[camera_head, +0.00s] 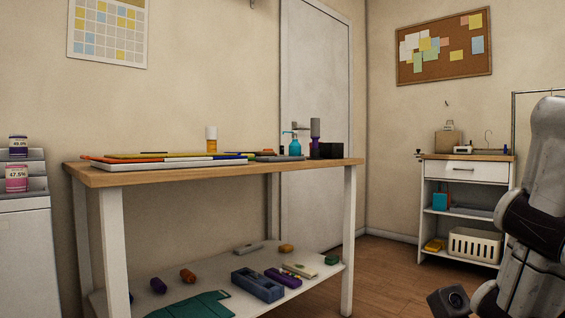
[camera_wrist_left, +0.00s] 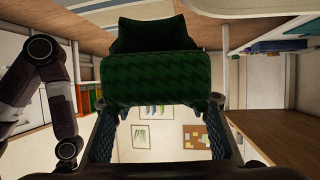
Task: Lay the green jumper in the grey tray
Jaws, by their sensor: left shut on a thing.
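A dark green knitted jumper (camera_wrist_left: 155,80) fills the upper middle of the left wrist view, bunched and hanging between the fingers. My left gripper (camera_wrist_left: 162,130) is shut on it, with one dark finger at each side. The left gripper does not show in the head view. A flat grey piece (camera_head: 473,211) lies on the middle shelf of the white cart at the right; I cannot tell whether it is the grey tray. A flat teal-green cloth (camera_head: 195,306) lies on the workbench's lower shelf, cut off by the frame's bottom. My right gripper's fingers are not in view.
A wooden-topped workbench (camera_head: 215,176) holds flat boards, bottles and a dark box. Its lower shelf has a blue-grey box (camera_head: 257,287) and several small items. The white cart (camera_head: 466,169) carries a cream basket (camera_head: 474,246). Floor between bench and cart is clear.

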